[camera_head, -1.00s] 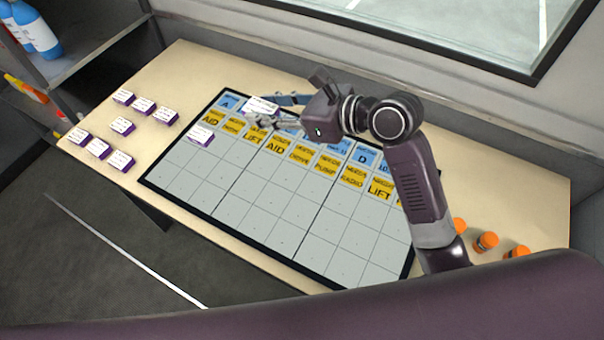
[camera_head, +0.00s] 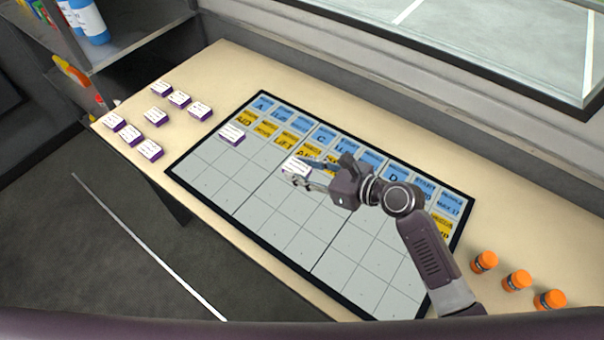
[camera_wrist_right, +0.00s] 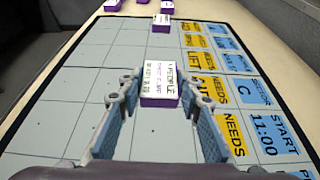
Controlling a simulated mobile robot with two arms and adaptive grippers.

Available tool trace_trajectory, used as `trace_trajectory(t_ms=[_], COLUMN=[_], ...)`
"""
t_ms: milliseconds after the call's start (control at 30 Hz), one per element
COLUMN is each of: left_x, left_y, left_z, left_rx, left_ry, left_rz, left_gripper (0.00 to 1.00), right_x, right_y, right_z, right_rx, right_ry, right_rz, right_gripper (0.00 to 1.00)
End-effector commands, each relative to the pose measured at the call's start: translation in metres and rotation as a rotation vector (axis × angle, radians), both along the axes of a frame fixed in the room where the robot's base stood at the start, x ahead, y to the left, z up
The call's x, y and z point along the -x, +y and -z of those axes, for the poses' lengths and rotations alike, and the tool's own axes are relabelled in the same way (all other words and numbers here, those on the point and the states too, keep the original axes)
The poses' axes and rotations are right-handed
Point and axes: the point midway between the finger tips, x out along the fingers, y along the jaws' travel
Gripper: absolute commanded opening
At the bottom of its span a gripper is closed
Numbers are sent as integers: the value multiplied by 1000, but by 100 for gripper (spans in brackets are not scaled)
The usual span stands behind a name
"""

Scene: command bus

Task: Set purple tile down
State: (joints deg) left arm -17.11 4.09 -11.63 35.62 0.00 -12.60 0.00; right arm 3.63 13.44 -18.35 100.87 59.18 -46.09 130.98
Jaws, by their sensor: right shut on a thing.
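My right gripper (camera_head: 308,173) is shut on a purple tile (camera_head: 293,165) with a white printed top. In the right wrist view the tile (camera_wrist_right: 160,82) sits level between the two fingertips (camera_wrist_right: 160,90). It is over the grey cells of the board (camera_head: 215,192), beside the yellow cards. I cannot tell whether it touches the board. Another purple tile (camera_head: 232,134) lies on the board to the left, in a grey cell just below the yellow cards. My left gripper is not in view.
Several more purple tiles (camera_head: 150,149) lie on the table left of the board. Orange-capped bottles (camera_head: 516,281) stand at the right. Blue and yellow cards (camera_head: 325,136) fill the board's far rows. Most near grey cells are bare.

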Motion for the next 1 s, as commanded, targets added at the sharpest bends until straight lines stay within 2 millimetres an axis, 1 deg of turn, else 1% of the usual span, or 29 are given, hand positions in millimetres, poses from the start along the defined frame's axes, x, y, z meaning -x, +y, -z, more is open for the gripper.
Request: trace_trajectory(t_ms=[33, 100, 500, 533, 667, 700, 1000], left_x=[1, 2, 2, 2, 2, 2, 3], left_y=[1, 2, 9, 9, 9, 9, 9], left_z=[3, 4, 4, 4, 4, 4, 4], left_rx=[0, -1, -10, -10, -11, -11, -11], left_ry=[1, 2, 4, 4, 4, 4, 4], left_rz=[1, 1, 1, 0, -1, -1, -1], left_gripper=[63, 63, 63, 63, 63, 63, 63], right_x=[0, 0, 0, 0, 0, 0, 0], right_y=[0, 0, 0, 0, 0, 0, 0], right_z=[9, 15, 19, 20, 19, 19, 16], right_rx=[1, 0, 0, 0, 1, 1, 1], right_ry=[2, 1, 0, 0, -1, -1, -2], right_rz=[0, 0, 1, 0, 0, 0, 0], right_gripper=[8, 8, 8, 34, 48, 50, 50])
